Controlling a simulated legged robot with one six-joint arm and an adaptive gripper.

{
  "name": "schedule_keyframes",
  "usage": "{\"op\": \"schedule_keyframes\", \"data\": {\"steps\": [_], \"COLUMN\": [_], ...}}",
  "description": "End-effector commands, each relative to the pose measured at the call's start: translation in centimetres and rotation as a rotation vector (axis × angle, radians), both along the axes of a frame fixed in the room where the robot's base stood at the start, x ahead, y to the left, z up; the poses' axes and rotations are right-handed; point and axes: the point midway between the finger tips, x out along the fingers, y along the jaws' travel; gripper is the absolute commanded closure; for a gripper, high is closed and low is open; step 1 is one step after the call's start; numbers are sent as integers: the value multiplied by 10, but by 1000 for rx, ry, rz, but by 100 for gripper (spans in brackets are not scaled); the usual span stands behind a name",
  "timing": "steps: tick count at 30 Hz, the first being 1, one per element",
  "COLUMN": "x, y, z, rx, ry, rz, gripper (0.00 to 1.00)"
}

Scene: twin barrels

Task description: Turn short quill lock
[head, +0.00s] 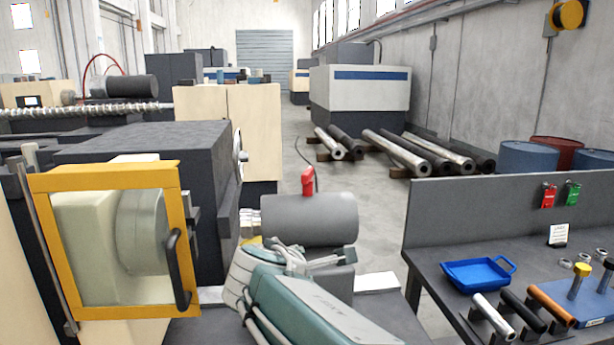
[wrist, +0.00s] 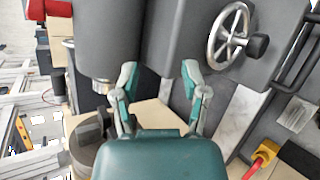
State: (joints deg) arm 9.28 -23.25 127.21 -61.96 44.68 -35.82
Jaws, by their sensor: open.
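My gripper (wrist: 160,72) is open in the wrist view, its two teal-and-grey fingers apart with nothing between them. A dark grey barrel (wrist: 98,40) with a pale ring at its end is beyond the left finger. A broader dark grey body (wrist: 172,35) lies beyond the fingertips. A red piece (wrist: 45,10) shows at the top left, apart from the fingers. In the head view a grey barrel (head: 312,220) bears a red piece (head: 308,182) on top. I cannot tell for sure which part is the short quill lock.
A spoked handwheel (wrist: 228,35) with a black knob is right of the fingers. A yellow-and-red knob (wrist: 265,150) is lower right. In the head view, a yellow-framed guard door (head: 104,174) is at left and a workbench (head: 445,225) with a blue tray (head: 478,274) at right.

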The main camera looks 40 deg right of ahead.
Motion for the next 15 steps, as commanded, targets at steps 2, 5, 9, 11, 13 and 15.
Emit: {"op": "schedule_keyframes", "data": {"steps": [2,5,9,11,13,15], "x": [16,36,65,77,88,96], "y": [-15,-32,-51,-57,-62,-66], "z": [16,36,63,72,81,87], "rx": [-162,-368,-651,-761,-869,-947], "ry": [81,192,362,434,508,562], "rz": [58,130,220,253,284,304], "gripper": [43,43,43,43,43,43]}}
